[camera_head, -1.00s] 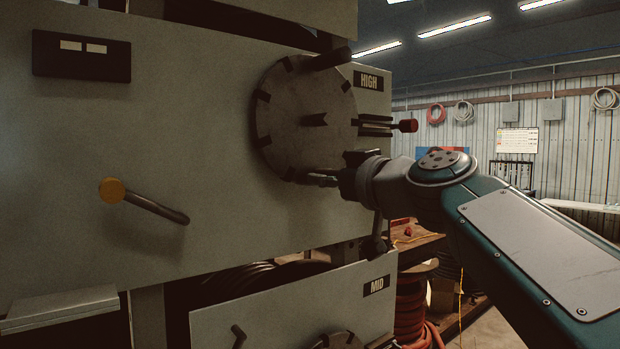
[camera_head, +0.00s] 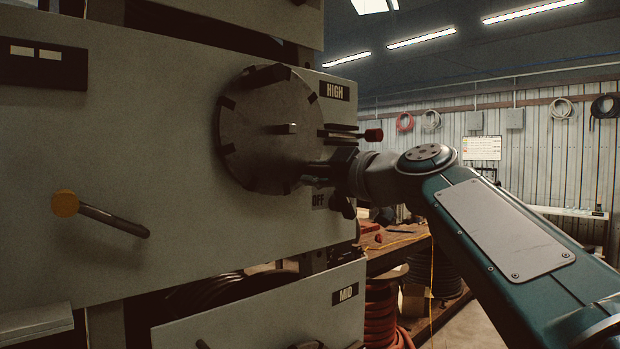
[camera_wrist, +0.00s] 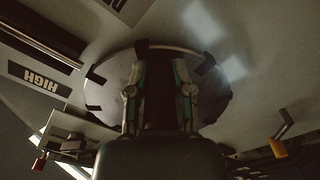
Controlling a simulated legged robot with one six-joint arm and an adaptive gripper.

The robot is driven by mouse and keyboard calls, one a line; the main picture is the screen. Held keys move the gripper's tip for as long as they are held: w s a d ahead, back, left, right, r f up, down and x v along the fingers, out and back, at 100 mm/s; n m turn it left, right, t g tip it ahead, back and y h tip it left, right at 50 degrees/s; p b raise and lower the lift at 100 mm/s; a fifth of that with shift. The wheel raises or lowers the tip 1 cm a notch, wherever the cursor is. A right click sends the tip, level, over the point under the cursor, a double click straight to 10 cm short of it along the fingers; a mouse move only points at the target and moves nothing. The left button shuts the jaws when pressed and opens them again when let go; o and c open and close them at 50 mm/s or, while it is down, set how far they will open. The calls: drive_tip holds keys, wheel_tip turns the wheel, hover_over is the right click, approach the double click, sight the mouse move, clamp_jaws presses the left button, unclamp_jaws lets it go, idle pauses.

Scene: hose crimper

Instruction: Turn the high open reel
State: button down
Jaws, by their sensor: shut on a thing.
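The high reel (camera_head: 250,145) is a round grey disc with dark notches at its rim, on the face of the panel beside the HIGH label (camera_head: 335,91). A short peg stands out at its centre and a dark one at its top. My gripper (camera_head: 314,176) is at the reel's lower right edge and is shut on a part there; the arm and fingers hide much of it. In the wrist view, the two fingers (camera_wrist: 158,80) lie over the reel face (camera_wrist: 213,97) on either side of a dark part, whose shape is unclear.
A red-knobbed lever (camera_head: 373,135) stands out just above my gripper. A yellow-ended bar handle (camera_head: 66,203) juts from the panel at left. The MID panel (camera_head: 250,315) lies below. A workbench (camera_head: 400,248) and coiled hose are behind; open room lies to the right.

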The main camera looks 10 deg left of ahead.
drive_tip(key=shift+d+r, duration=0.1)
drive_tip(key=shift+r, duration=0.1)
drive_tip(key=c, duration=0.8)
unclamp_jaws()
drive_tip(key=o, duration=0.3)
drive_tip(key=shift+d, duration=0.15)
drive_tip(key=shift+f, duration=0.1)
drive_tip(key=v, duration=1.1)
drive_tip(key=shift+s+d, duration=0.25)
drive_tip(key=shift+s, duration=0.1)
